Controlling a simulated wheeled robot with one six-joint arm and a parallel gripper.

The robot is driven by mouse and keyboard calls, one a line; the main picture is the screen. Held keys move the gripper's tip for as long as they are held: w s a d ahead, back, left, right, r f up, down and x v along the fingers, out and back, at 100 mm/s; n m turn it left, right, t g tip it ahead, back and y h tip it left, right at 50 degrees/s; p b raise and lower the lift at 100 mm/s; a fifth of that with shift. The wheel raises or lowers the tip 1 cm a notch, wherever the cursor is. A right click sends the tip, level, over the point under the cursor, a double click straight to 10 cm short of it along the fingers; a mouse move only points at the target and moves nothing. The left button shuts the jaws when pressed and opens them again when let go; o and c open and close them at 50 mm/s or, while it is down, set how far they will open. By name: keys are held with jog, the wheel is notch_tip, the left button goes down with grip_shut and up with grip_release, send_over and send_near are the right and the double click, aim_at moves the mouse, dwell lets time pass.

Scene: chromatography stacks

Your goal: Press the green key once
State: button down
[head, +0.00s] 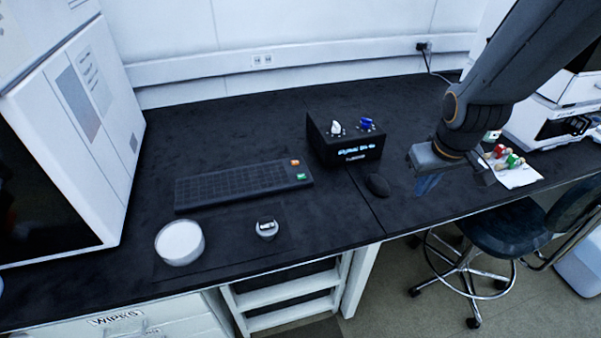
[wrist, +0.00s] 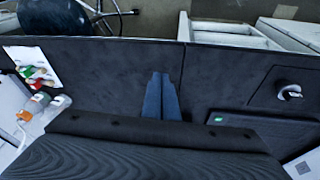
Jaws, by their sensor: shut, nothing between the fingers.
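The green key (head: 301,177) is a small bright key at the right end of the dark keyboard (head: 230,186), in front of an orange key (head: 295,162). In the wrist view the green key (wrist: 217,119) shows at right of my fingers, partly beside the gripper body. My gripper (head: 426,190) is to the right of the keyboard and the mouse, above the bench and apart from the key. In the wrist view the two blue fingers of my gripper (wrist: 161,75) are together with nothing between them.
A black box (head: 340,150) with white and blue knobs stands behind the keyboard's right end. A mouse (head: 377,185) lies between keyboard and gripper. A white round dish (head: 180,243) and a small round holder (head: 267,229) sit in front. Vials (head: 509,160) lie on paper at right.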

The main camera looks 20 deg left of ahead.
jog(key=w+a+f+n+t+y+p, duration=0.1)
jog(key=w+a+n+t+y+p, duration=0.15)
jog(key=w+a+n, duration=0.65)
jog(key=n+y+p, duration=0.3)
jog(key=n+y, duration=0.1)
send_over(301, 176)
notch_tip(301, 176, down, 2)
jog(key=shift+s+d+f+t+h, duration=0.2)
jog(key=shift+s+d+t+h, duration=0.05)
jog(key=shift+s+d+t, duration=0.2)
jog(key=shift+f+b, duration=2.65)
jog(key=shift+f, duration=1.8)
jog(key=shift+f, duration=0.1)
jog(key=shift+f+b, duration=0.3)
